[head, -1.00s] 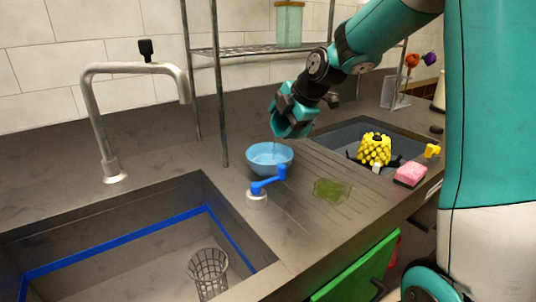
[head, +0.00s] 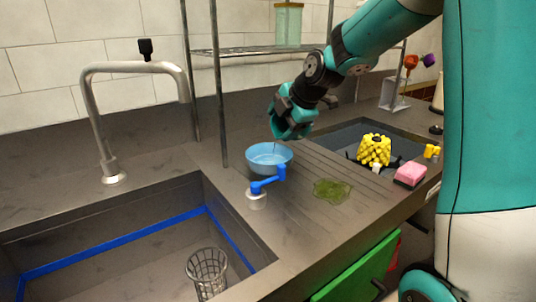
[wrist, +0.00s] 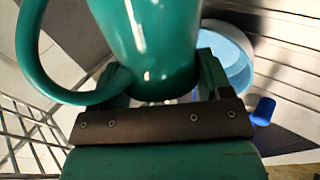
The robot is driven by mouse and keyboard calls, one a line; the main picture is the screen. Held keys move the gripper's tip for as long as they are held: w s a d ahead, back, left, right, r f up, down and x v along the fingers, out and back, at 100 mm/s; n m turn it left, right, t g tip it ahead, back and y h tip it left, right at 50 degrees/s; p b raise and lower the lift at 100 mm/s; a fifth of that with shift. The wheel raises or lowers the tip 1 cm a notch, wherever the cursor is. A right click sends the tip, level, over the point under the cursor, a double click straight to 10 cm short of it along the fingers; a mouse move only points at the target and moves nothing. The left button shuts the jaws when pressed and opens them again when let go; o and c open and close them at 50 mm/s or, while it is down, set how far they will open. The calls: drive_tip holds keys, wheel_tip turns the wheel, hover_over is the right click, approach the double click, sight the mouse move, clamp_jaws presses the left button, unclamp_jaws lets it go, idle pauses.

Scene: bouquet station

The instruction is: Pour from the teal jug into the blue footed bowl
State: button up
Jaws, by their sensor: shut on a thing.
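The teal jug (head: 290,124) is tilted, its lower end above the blue footed bowl (head: 268,163). A thin, faint line runs from the jug down toward the bowl. My gripper (head: 297,100) is shut on the jug. In the wrist view the jug (wrist: 150,40) fills the top middle, its loop handle at the left, between the fingers of my gripper (wrist: 160,88). The bowl also shows in the wrist view (wrist: 238,50), partly hidden behind the jug and a finger. Its foot and the liquid level are not clear.
A blue-topped pump dispenser (head: 257,198) stands close in front of the bowl. A green cloth-like patch (head: 331,191) lies on the ribbed drainboard. The left sink holds a mesh cup (head: 207,271). A wire shelf (head: 255,48) stands behind; a pink sponge (head: 410,174) lies right.

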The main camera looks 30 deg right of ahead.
drive_tip(key=shift+a+f+t+h+b, duration=0.3)
drive_tip(key=shift+h+b, duration=0.2)
drive_tip(key=shift+b, duration=0.35)
idle(0.6)
